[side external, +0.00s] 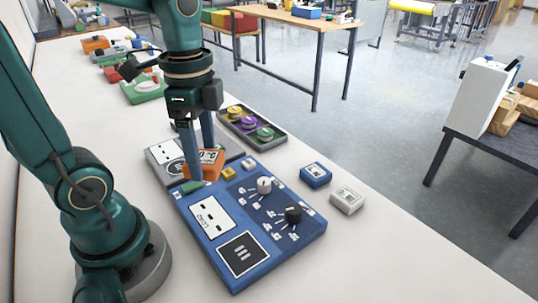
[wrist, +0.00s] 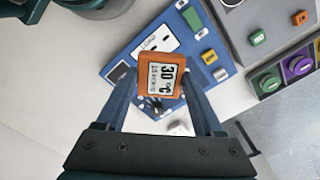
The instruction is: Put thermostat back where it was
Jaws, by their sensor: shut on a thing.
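The thermostat is a small orange block (side external: 207,165) with a white display. My gripper (side external: 199,152) is shut on it, a finger on each side, over the top-left end of a blue panel (side external: 262,258).
A grey panel (side external: 166,151) lies beyond the blue one, beside a tray of coloured knobs (side external: 250,128). A small blue box (side external: 315,175) and a white box (side external: 346,200) stand right of the panel. Coloured devices (side external: 145,90) lie farther back. The table's front right is clear.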

